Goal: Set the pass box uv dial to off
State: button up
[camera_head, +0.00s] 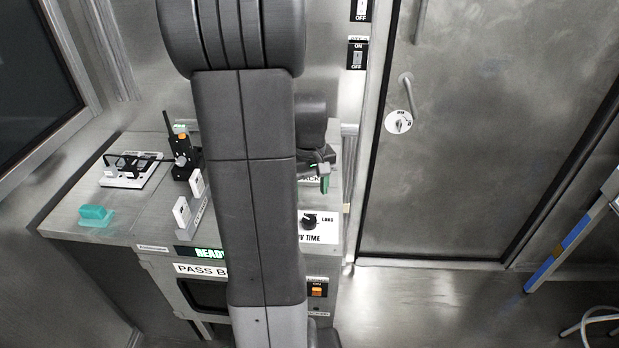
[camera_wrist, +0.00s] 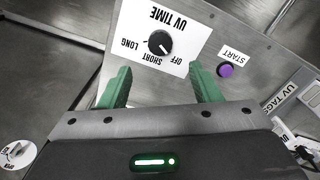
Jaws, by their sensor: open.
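The UV dial (camera_wrist: 160,43) is a round black knob on a white UV TIME plate (camera_wrist: 187,22). In the wrist view the plate is upside down, with OFF, SHORT and LONG around the knob. A small light mark shows on the knob, too small to tell surely which word it faces. The dial also shows in the head view (camera_head: 310,222), partly beside my arm. My gripper (camera_wrist: 160,86) has its green fingers spread wide and empty. The dial lies ahead of the gap between them, apart from both. In the head view my gripper (camera_head: 324,182) is mostly hidden behind my arm.
A purple START button (camera_wrist: 227,70) sits beside the plate, close to one finger. The pass box (camera_head: 205,270) has an orange rocker switch (camera_head: 317,291) on its front. A teal block (camera_head: 96,214) and small devices stand on the bench's left. A metal door (camera_head: 470,140) is at right.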

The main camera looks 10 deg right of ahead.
aim_at(310, 220)
jog(key=shift+r, duration=1.6)
jog(key=shift+f, duration=0.1)
notch_tip(310, 220, down, 14)
jog(key=shift+r, duration=0.15)
jog(key=shift+r, duration=0.1)
